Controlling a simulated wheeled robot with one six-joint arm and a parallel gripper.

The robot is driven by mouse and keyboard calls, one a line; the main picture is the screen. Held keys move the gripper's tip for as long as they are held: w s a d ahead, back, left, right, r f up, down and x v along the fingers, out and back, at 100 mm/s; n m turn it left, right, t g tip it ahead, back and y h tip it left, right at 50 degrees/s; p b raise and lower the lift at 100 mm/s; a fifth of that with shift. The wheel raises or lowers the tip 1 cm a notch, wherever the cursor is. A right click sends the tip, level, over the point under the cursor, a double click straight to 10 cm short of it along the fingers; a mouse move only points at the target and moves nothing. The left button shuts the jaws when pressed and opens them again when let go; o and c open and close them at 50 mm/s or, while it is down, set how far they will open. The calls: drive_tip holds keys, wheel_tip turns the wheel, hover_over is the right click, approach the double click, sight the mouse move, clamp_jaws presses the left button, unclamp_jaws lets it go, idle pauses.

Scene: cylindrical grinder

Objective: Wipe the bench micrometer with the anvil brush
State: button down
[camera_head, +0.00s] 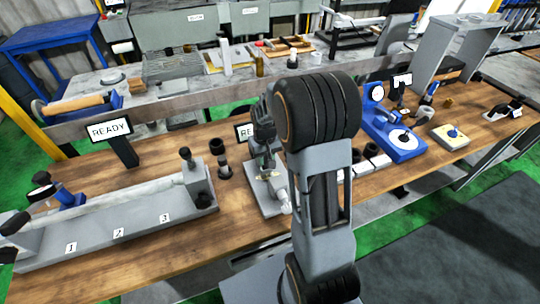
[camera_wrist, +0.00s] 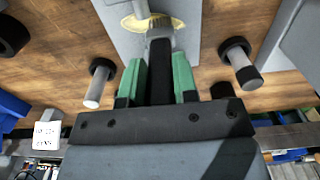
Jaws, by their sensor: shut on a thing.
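My gripper (camera_wrist: 160,85) has green fingers and is shut on the black handle of the anvil brush (camera_wrist: 160,60). The brush's pale yellow bristles (camera_wrist: 152,22) lie over a grey plate in the wrist view; whether they touch it I cannot tell. In the head view the bristles show small and pale below my dark gripper (camera_head: 264,150). They are over the grey device that appears to be the bench micrometer (camera_head: 264,196), on the wooden bench. It has a light cylinder at its right. My arm hides part of it; its grey plate also shows in the wrist view (camera_wrist: 118,32).
A long grey fixture (camera_head: 125,228) numbered 1 to 3 lies at the left of the bench. Dark posts (camera_head: 223,162) stand left of the grey device. A blue gauge stand (camera_head: 402,148) and a beige block (camera_head: 449,137) stand right. Bare wood lies in front of the fixture.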

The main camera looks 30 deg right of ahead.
drive_tip(key=a+r+p, duration=0.3)
drive_tip(key=r+p, duration=0.2)
drive_tip(key=r, duration=0.2)
drive_tip(key=shift+w+r, duration=0.15)
drive_tip(key=shift+r, duration=0.2)
idle(0.7)
